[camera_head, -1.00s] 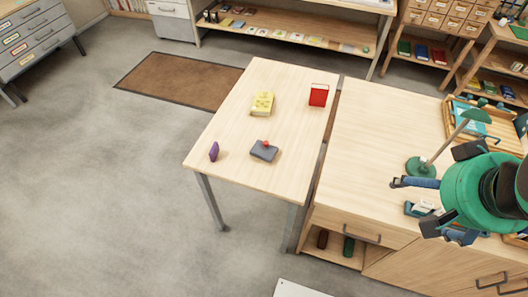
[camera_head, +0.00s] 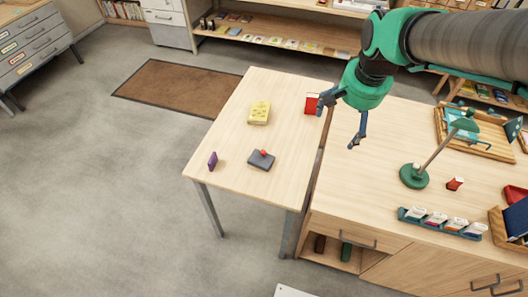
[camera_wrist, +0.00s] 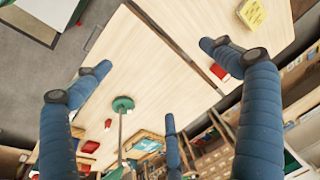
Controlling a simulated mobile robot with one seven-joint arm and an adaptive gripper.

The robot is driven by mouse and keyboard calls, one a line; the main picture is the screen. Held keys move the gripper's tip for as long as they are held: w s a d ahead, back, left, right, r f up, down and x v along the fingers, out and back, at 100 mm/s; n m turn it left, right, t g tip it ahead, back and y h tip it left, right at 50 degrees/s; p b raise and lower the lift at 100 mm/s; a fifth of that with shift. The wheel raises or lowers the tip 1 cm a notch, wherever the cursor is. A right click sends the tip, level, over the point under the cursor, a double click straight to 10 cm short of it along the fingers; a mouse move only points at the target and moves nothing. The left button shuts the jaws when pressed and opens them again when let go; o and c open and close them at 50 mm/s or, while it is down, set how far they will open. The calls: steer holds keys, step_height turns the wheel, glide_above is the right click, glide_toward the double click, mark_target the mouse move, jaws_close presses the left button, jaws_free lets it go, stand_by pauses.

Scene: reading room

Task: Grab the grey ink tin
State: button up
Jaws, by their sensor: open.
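The grey ink tin (camera_head: 260,161) is a flat dark-grey block lying on the light wooden table (camera_head: 225,139), with a small red piece (camera_head: 263,153) at its top. I cannot tell if that piece is part of it. My gripper (camera_head: 340,122) is open and empty, with blue fingers spread, held above the seam between table and counter. It is to the right of and above the tin in the head view, well apart from it. The open fingers also show in the wrist view (camera_wrist: 160,75); I cannot make out the tin there.
The counter on the right holds a green lamp (camera_head: 413,176), a small red item (camera_head: 454,184) and a teal card rack (camera_head: 440,224).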

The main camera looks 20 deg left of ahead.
steer(key=w+a+f+g+p, duration=0.1)
steer(key=w+a+f, duration=0.25)
steer(key=a, duration=0.25)
steer(key=w+a+f, duration=0.2)
steer(key=a+f, duration=0.3)
steer(key=a, duration=0.1)
steer(key=g+h+p, duration=0.1)
steer(key=g+p, duration=0.1)
glide_above(262, 157)
step_height(262, 157, down, 13)
steer(key=shift+s+m, duration=0.2)
steer(key=shift+m, duration=0.2)
steer(key=shift+f, duration=0.15)
steer(key=shift+f+b, duration=0.85)
steer(key=shift+f, duration=3.35)
steer(key=shift+w+f+b, duration=0.1)
steer(key=shift+f+b, duration=0.7)
steer(key=shift+f, duration=1.8)
